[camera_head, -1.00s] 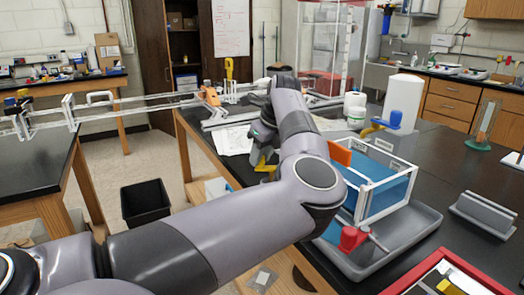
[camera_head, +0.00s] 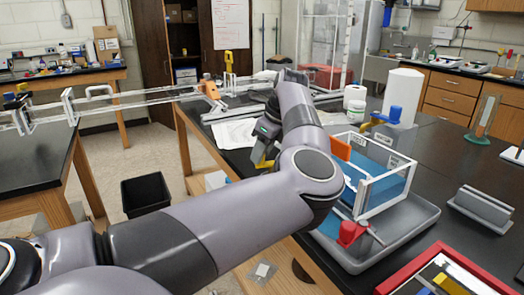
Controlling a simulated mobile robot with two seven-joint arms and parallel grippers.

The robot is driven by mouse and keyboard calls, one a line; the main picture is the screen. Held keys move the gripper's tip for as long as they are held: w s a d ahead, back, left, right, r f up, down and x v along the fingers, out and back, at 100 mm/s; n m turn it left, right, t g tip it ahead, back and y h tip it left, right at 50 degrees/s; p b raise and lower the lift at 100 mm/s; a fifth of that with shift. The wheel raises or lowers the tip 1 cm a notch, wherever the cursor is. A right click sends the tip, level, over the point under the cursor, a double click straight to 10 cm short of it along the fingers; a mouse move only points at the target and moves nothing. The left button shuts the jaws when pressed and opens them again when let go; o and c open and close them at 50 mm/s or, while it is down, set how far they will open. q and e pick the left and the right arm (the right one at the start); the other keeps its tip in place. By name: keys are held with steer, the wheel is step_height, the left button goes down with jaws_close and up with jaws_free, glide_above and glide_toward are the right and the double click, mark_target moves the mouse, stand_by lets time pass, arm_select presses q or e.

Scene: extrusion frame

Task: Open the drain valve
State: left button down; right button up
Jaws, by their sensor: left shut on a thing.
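A clear open-topped tank (camera_head: 383,180) with blue inside stands in a grey tray (camera_head: 418,228) on the black bench. A red valve-like fitting (camera_head: 351,232) sits low at its near side; I cannot tell whether it is the drain valve or how it is set. A blue and yellow valve-like fitting (camera_head: 383,117) is behind the tank. My left arm crosses the picture and bends over the bench. My left gripper (camera_head: 263,158) points down left of the tank, with yellow showing at its tips. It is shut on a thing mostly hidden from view. My right gripper is out of view.
A clear rail frame (camera_head: 130,98) bridges the gap between two benches. A white cylinder (camera_head: 404,95) stands behind the tank. A grey block (camera_head: 483,205) and a red-edged tray (camera_head: 450,274) are on the right. A black bin (camera_head: 146,194) is on the floor.

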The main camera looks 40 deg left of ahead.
arm_select(q)
steer(key=c, duration=0.9)
jaws_free()
steer(key=shift+o, duration=0.2)
steer(key=v, duration=0.7)
